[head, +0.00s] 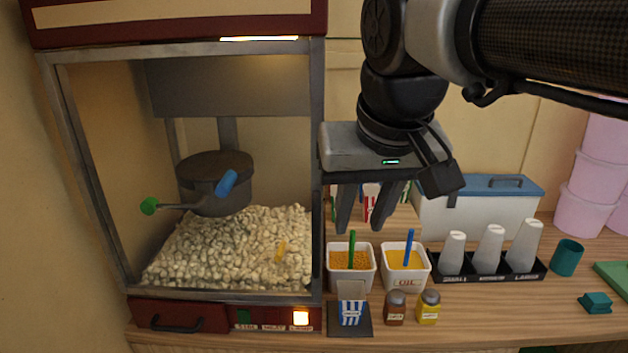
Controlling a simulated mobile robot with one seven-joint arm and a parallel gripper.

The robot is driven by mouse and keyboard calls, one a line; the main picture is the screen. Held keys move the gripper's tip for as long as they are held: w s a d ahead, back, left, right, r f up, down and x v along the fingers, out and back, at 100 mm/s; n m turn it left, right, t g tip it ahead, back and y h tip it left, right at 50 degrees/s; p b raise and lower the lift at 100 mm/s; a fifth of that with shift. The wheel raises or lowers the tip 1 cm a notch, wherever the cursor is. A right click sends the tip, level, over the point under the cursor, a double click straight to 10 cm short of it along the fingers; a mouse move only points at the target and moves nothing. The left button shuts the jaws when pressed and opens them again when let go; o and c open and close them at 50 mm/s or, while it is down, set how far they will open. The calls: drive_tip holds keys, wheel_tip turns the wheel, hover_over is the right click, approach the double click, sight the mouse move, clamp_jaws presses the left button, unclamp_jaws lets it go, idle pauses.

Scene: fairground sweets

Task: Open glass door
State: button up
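The popcorn machine (323,120) stands at the left with a steel-framed front. The glass door (115,130) is so clear that its edges and handle are hard to make out, and I cannot tell whether it is shut. Behind the front opening are a grey kettle (210,170), a blue grip (227,183), a green knob (148,206) and a heap of popcorn (235,250). My gripper (364,223) points down just right of the machine's right front post, with its fingers apart and nothing visible between them. It appears in front of the counter goods.
Below my gripper are two white tubs (352,282) (405,277), a striped box (350,310) and two small jars (396,308) (428,308). A cup rack (490,275), teal cup (566,258) and blue-lidded white box (440,220) stand to the right. A red drawer (180,316) is under the machine.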

sight(317, 236)
drive_tip(key=w+a+r, duration=0.2)
drive_tip(key=a+r, duration=0.3)
drive_tip(key=x, duration=1.7)
drive_tip(key=shift+s+d+f, duration=0.15)
drive_tip(key=shift+d+f, duration=0.05)
drive_tip(key=shift+f, duration=0.2)
clamp_jaws()
